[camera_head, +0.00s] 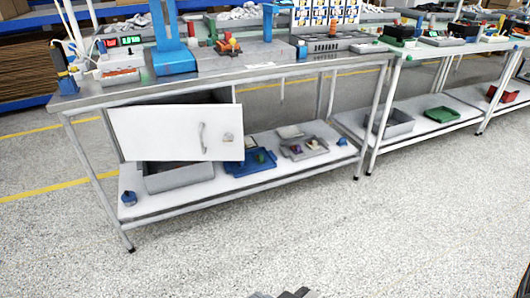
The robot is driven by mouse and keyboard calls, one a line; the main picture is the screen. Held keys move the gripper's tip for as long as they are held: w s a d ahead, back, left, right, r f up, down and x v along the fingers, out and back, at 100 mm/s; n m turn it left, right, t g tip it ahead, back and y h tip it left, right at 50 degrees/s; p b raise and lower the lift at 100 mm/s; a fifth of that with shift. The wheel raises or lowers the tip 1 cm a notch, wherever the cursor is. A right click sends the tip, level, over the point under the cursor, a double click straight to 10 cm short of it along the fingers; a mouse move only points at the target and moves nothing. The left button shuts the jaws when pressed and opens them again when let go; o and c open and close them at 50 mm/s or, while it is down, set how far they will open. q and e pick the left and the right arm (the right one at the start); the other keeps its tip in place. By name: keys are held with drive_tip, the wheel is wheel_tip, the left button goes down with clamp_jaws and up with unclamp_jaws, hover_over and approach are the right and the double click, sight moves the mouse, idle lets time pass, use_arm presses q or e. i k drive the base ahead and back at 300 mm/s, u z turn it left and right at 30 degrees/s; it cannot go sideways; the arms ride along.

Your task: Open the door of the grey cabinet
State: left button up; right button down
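A light grey-white cabinet front (155,135) hangs under the near workbench, toward the left. It has a curved vertical handle (202,137) right of its middle and a small tan fitting (228,138) near its right edge. A dark gap shows above the panel, below the bench top. I cannot tell from here whether the panel stands slightly ajar.
The workbench (225,76) carries a blue stand (172,50) and several devices. Its lower shelf (215,188) holds a grey bin (180,178) and a blue tray (250,163). A table leg (375,120) stands right of the cabinet. The speckled floor (330,230) in front is clear.

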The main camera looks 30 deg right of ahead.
sight(184, 131)
drive_tip(key=z, duration=0.65)
drive_tip(key=i, duration=1.65)
drive_tip(key=u, duration=0.45)
